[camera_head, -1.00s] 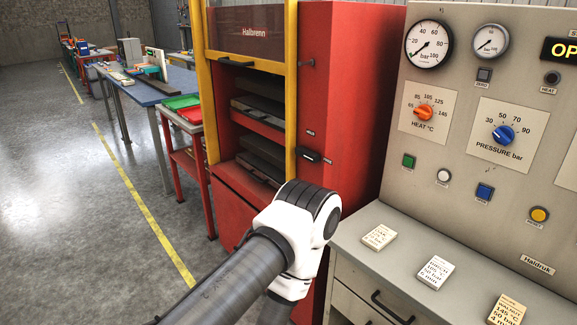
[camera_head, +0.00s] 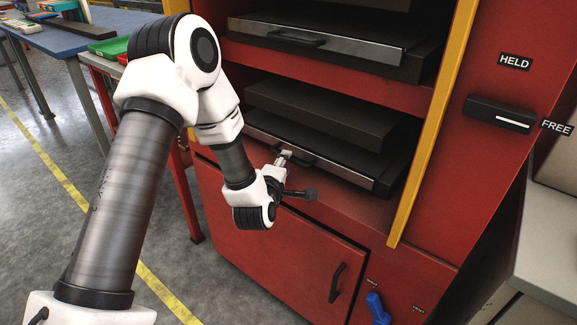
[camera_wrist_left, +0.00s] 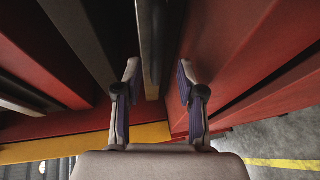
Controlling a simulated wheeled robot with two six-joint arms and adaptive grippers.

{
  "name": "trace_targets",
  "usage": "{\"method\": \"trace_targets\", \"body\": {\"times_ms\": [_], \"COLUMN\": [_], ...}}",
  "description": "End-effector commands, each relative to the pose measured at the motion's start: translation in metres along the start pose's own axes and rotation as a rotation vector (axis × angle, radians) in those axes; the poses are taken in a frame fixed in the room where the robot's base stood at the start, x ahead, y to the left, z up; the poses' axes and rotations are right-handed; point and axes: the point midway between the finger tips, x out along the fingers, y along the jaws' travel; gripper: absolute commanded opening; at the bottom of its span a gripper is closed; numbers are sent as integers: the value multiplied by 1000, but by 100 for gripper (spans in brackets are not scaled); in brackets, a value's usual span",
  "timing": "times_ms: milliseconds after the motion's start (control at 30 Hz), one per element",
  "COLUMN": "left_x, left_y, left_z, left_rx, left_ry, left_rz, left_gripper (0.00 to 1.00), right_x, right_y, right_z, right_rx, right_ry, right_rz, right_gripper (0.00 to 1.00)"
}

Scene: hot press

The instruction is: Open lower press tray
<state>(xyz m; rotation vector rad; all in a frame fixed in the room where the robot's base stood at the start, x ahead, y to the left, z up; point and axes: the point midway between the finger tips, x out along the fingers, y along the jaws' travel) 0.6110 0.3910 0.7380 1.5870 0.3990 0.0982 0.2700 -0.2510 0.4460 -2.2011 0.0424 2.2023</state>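The lower press tray (camera_head: 350,174) is a dark plate with a metal front edge in the lower opening of the red press. It appears pushed in. Its dark bar handle (camera_head: 308,160) is partly hidden by my left gripper (camera_head: 284,160), which is in front of the handle's left end. In the left wrist view, the gripper (camera_wrist_left: 157,70) is open. The metal tray front (camera_wrist_left: 145,45) and a dark bar (camera_wrist_left: 157,40) lie beyond and between its fingertips. I cannot tell whether they touch. My right gripper is not in view.
The upper tray (camera_head: 360,55) sits above with its own handle. A yellow post (camera_head: 432,125) stands right of the openings. A black switch (camera_head: 498,114) is between HELD and FREE labels. A red door (camera_head: 280,245) and blue lever (camera_head: 377,308) are below. Floor is clear at left.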

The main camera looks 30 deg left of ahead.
Motion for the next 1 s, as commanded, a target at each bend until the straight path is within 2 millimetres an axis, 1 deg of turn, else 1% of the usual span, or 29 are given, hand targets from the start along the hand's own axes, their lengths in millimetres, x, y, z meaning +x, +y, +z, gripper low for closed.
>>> {"method": "trace_targets", "body": {"times_ms": [33,100,200,300,467,500,600,1000], "left_x": [10,22,34,38,38,38,38,38], "left_y": [0,-1,-1,-1,-1,-1,-1,-2], "left_z": [0,0,1,1,1,1,1,1], "left_rx": [2,3,3,4,4,4,4,5], "left_ry": [0,-1,-1,-1,-2,-2,-2,-3], "left_rz": [2,1,-1,-2,-3,-3,-3,-4], "left_gripper": [39,39,39,39,39,32,0,0], "right_x": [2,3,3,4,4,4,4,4], "right_y": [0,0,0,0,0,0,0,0], "right_z": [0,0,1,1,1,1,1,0], "right_rx": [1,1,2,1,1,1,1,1], "right_ry": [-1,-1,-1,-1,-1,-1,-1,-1], "right_rz": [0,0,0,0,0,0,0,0], "right_gripper": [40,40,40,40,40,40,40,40]}}
